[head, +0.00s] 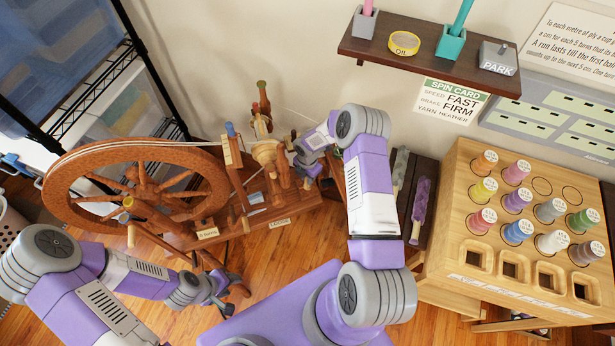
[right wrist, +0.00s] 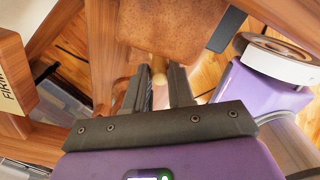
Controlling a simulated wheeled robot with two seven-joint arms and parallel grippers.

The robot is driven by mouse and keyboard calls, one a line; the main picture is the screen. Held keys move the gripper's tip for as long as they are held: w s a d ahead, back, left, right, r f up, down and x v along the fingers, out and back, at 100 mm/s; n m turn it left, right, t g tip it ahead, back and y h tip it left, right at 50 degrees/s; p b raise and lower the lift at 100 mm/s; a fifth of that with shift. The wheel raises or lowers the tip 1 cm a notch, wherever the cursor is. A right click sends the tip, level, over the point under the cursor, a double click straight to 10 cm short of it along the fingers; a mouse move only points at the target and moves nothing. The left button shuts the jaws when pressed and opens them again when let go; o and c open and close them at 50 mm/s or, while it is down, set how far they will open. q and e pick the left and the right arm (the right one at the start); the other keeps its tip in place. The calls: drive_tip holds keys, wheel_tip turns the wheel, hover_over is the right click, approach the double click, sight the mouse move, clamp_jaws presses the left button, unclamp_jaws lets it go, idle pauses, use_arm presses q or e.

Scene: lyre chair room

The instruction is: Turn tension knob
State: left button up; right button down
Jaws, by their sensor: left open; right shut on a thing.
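The wooden spinning wheel (head: 140,190) stands at left centre in the head view. My right gripper (head: 303,160) reaches into its right side, beside the upright parts and bobbin. In the right wrist view my right gripper (right wrist: 160,92) is shut on a small pale wooden knob (right wrist: 158,70), whose rounded tip shows between the dark fingers. I take this for the tension knob; the head view hides it behind my gripper. My left gripper (head: 224,296) is open and empty, low in front of the wheel's base.
Small label cards (head: 208,233) sit on the wheel's base. A wooden rack (head: 450,240) with several thread spools stands at right. A spin card (head: 452,101) reads fast, firm. Wire shelving stands at left.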

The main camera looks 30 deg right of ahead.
drive_tip(key=shift+m+b, duration=0.4)
drive_tip(key=shift+m, duration=0.8)
drive_tip(key=shift+m+b, duration=0.35)
drive_tip(key=shift+m, duration=0.95)
drive_tip(key=c, duration=1)
unclamp_jaws()
drive_tip(key=shift+o, duration=0.2)
wheel_tip(320, 180, up, 8)
drive_tip(key=shift+f+p, duration=0.2)
drive_tip(key=shift+p, duration=1.05)
drive_tip(key=shift+s+f, duration=0.1)
